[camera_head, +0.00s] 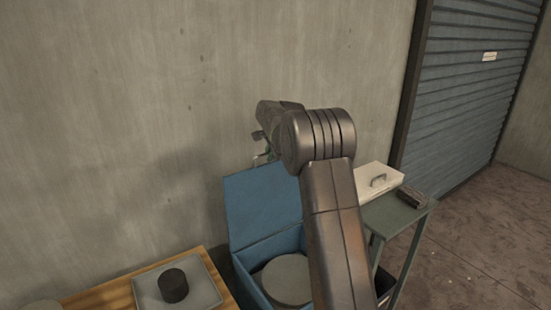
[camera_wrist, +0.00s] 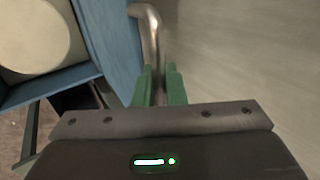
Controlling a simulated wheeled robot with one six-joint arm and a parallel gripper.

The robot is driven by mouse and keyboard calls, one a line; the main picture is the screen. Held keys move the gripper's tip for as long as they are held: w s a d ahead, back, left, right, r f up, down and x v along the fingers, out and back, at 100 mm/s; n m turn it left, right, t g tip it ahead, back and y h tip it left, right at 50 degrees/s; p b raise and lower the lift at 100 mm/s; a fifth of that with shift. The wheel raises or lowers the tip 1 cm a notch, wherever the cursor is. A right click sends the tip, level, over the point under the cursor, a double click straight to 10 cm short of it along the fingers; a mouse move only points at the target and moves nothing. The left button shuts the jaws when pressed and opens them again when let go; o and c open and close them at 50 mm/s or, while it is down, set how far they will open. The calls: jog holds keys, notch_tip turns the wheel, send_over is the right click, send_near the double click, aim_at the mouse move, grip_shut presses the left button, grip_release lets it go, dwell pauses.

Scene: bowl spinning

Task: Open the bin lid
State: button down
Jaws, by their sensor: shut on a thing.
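The blue bin (camera_head: 252,272) stands against the concrete wall, with its blue lid (camera_head: 262,205) raised to near upright. In the wrist view the lid (camera_wrist: 108,35) runs down the left, and a metal handle (camera_wrist: 150,25) sticks out from its outer face. My gripper (camera_wrist: 159,72) has its green fingers shut on the handle. In the head view my gripper (camera_head: 263,150) is at the lid's upper edge, partly hidden by my arm. A pale round object (camera_head: 287,278) is inside the bin; my arm hides the bin's right part.
A wooden table (camera_head: 112,297) at the lower left holds a grey tray (camera_head: 205,285) with a dark cylinder (camera_head: 173,286). A green side table (camera_head: 395,216) at the right bears a white box with a handle (camera_head: 366,181) and a dark block (camera_head: 411,197). The wall is close behind the lid.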

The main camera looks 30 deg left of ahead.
jog(key=shift+g+h, duration=0.3)
jog(key=shift+h, duration=0.4)
jog(key=shift+w+a+f, duration=0.1)
jog(key=shift+w+a, duration=0.25)
jog(key=shift+a, duration=0.45)
jog(key=shift+w+a+f, duration=0.1)
jog(key=shift+w+a, duration=0.2)
jog(key=shift+a, duration=0.55)
jog(key=shift+w+a+f, duration=0.1)
jog(key=shift+w+a, duration=0.25)
jog(key=shift+a, duration=0.45)
jog(key=c, duration=1.6)
grip_release()
jog(key=shift+r, duration=0.1)
jog(key=b+v, duration=0.1)
jog(key=v, duration=1.3)
jog(key=shift+a, duration=0.1)
